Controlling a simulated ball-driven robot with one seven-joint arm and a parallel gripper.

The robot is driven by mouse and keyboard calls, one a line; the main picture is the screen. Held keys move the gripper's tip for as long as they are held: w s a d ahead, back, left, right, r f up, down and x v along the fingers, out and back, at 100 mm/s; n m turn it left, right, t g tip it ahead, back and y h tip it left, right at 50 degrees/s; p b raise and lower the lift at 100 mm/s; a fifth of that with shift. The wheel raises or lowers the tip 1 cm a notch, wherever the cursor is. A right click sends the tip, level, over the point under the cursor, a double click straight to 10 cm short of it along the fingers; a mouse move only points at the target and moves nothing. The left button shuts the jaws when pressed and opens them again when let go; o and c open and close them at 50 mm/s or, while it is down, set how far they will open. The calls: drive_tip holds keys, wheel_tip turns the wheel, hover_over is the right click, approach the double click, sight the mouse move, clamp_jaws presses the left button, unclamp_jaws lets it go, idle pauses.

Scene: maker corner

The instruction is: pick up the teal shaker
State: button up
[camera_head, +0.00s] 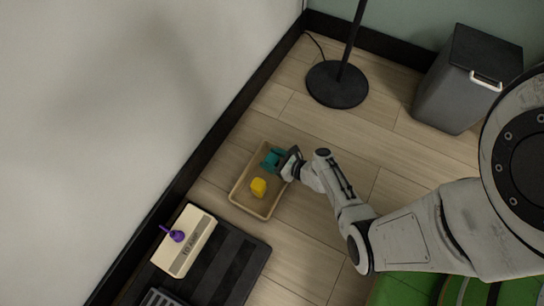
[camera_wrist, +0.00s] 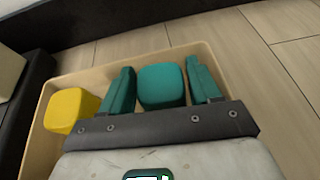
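The teal shaker (camera_wrist: 161,86) lies in the shallow tan tray, between the two teal fingers of my gripper (camera_wrist: 160,80) in the wrist view. Narrow gaps show on both sides of it, and the fingers look open around it. In the head view my gripper (camera_head: 281,163) reaches over the tray's upper right edge. There the shaker and fingers merge into one teal patch, so I cannot tell them apart. The shaker's underside is hidden.
The tan tray (camera_head: 240,199) also holds a yellow block (camera_head: 258,187), left of my gripper in the wrist view (camera_wrist: 69,110). A dark bench (camera_head: 236,264) with a cream box (camera_head: 193,240) and purple item (camera_head: 173,234) stands below left. A lamp base (camera_head: 337,85) and grey bin (camera_head: 462,85) stand beyond.

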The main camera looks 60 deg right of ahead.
drive_tip(key=c, duration=0.7)
